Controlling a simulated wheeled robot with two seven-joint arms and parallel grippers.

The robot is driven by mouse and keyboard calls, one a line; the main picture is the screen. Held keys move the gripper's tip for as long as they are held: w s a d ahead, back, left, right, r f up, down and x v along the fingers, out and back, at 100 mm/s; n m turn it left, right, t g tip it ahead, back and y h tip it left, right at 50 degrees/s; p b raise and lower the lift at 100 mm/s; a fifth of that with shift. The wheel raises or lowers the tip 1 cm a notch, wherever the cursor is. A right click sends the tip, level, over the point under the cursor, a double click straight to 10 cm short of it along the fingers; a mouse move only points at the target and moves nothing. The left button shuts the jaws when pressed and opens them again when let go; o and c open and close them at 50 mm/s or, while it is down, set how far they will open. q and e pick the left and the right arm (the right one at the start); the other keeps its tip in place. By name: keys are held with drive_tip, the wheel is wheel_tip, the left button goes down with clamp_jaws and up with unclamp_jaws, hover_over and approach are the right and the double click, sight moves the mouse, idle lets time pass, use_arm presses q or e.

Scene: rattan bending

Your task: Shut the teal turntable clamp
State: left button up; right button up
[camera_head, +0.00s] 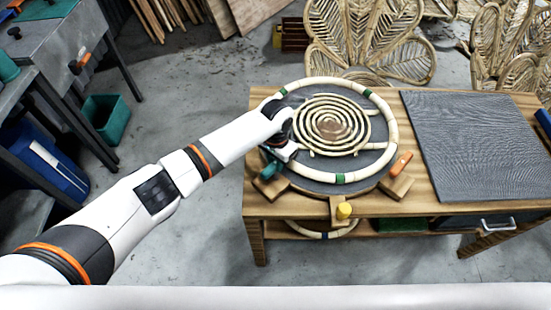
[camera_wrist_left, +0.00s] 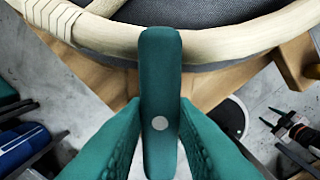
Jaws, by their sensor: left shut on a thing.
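The teal turntable clamp (camera_head: 269,170) sits at the front left edge of the round turntable (camera_head: 302,178), partly hidden by my left gripper (camera_head: 287,153). In the left wrist view the clamp's teal lever (camera_wrist_left: 160,60) with a round pale rivet runs upright between the two fingers of my left gripper (camera_wrist_left: 160,115). The fingers are closed around it. The lever's upper end overlaps the pale rattan ring (camera_wrist_left: 220,45) in that view; I cannot tell whether it touches. My right gripper is not in view.
An orange clamp (camera_head: 401,164) is at the turntable's right and a yellow knob (camera_head: 344,210) at its front. A rattan spiral (camera_head: 330,97) lies inside the ring. A dark ribbed mat (camera_head: 475,140) covers the wooden bench's right side.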

use_arm(q)
drive_tip(key=shift+m, duration=0.5)
drive_tip(key=o, duration=1)
drive_tip(key=shift+r, duration=0.1)
wheel_tip(320, 180, up, 12)
drive_tip(key=shift+b, duration=0.95)
